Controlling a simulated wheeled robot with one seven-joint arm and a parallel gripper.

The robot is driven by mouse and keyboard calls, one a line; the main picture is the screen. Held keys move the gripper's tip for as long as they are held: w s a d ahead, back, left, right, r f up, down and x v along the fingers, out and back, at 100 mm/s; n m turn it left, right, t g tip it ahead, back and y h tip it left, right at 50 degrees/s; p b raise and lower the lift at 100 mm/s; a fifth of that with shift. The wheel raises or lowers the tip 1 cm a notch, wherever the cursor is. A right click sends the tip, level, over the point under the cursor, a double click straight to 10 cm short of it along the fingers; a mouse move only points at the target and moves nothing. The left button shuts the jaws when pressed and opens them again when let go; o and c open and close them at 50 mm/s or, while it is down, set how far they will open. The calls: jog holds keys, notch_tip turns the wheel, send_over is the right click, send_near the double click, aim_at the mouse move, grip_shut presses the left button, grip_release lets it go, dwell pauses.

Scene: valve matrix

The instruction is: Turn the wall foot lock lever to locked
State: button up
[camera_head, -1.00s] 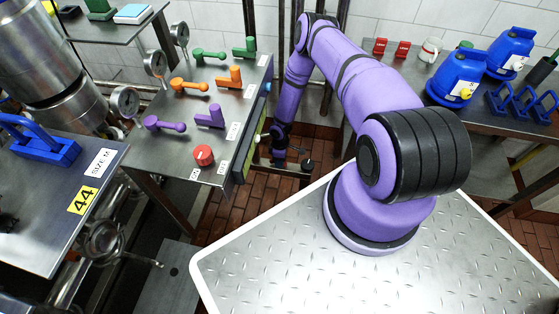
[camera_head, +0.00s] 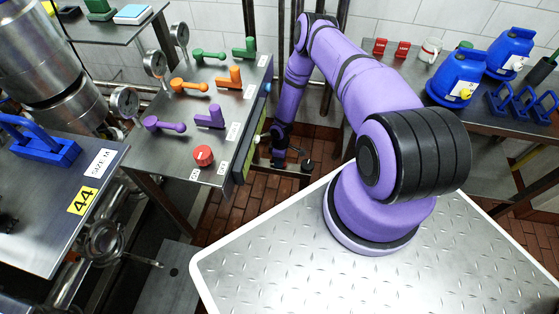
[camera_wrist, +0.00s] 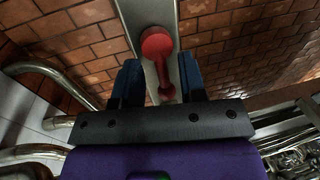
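A red lever (camera_wrist: 157,45) with a round hub and a narrower arm with a small knob shows in the wrist view, mounted on a grey metal rail (camera_wrist: 148,18). I take it for the foot lock lever. Its arm points toward my gripper. My gripper (camera_wrist: 160,65) is open, with one blue-padded finger on each side of the lever; I cannot tell whether either touches it. In the head view my gripper (camera_head: 278,158) is a small dark shape low behind the panel table, and the red lever cannot be made out there.
The metal panel table (camera_head: 150,178) with coloured levers, gauges and a red knob (camera_head: 203,156) stands left of my arm. A bench (camera_head: 400,75) with blue containers is at the right. Brick floor (camera_head: 235,215) lies between. Curved pipes (camera_wrist: 50,75) show left in the wrist view.

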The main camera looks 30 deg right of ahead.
notch_tip(320, 180, up, 11)
jog(key=w+d, duration=0.1)
jog(key=shift+w+d+f, duration=0.2)
jog(key=shift+w, duration=0.05)
dwell(0.6)
